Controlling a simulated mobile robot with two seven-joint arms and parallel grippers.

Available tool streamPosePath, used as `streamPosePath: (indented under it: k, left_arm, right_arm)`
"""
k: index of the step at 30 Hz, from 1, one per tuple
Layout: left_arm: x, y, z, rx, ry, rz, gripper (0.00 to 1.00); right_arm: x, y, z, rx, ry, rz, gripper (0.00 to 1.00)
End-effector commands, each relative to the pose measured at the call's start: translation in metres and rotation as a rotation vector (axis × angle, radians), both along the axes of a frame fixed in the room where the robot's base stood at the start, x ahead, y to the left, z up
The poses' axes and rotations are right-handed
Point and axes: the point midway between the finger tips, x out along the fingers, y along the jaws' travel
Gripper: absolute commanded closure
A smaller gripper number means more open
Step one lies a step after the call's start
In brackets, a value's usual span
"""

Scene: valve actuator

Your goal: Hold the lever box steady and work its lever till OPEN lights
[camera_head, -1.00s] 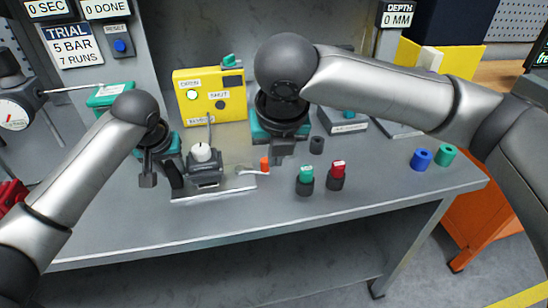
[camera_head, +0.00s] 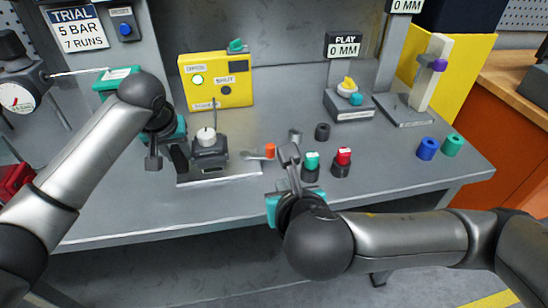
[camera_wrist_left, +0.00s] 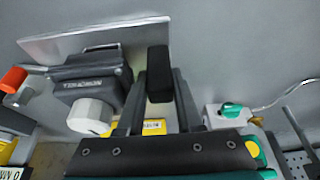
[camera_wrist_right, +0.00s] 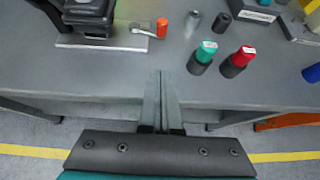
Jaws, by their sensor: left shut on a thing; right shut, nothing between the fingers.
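The lever box (camera_head: 209,152) is a dark grey block with a white domed top, standing on a metal plate. Its lever ends in an orange grip (camera_head: 270,151), pointing right; the grip also shows in the right wrist view (camera_wrist_right: 162,27). The yellow panel (camera_head: 235,95) has a green-glowing OPEN lamp (camera_head: 197,80) and a dark SHUT lamp (camera_head: 226,90). My left gripper (camera_head: 168,158) is shut on a black upright post (camera_wrist_left: 158,75) at the box's left side. My right gripper (camera_head: 289,153) is shut and empty, right of the orange grip and apart from it.
A green-capped piece (camera_head: 311,166) and a red-capped piece (camera_head: 342,162) stand close to my right gripper. A grey cylinder (camera_head: 296,134) and a black one (camera_head: 322,131) stand behind.

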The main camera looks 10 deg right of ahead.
Motion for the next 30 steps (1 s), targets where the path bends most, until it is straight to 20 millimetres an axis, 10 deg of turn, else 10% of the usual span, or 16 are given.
streamPosePath:
  k: [11, 30]
  left_arm:
    - [-0.001, 0.000, -0.002, 0.000, 0.006, -0.001, 1.00]
    - [-0.001, 0.000, -0.002, 0.000, 0.006, -0.001, 1.00]
  right_arm:
    - [-0.006, -0.002, 0.004, 0.021, -0.076, -0.011, 1.00]
    - [0.077, -0.004, -0.044, 0.022, -0.075, -0.012, 1.00]
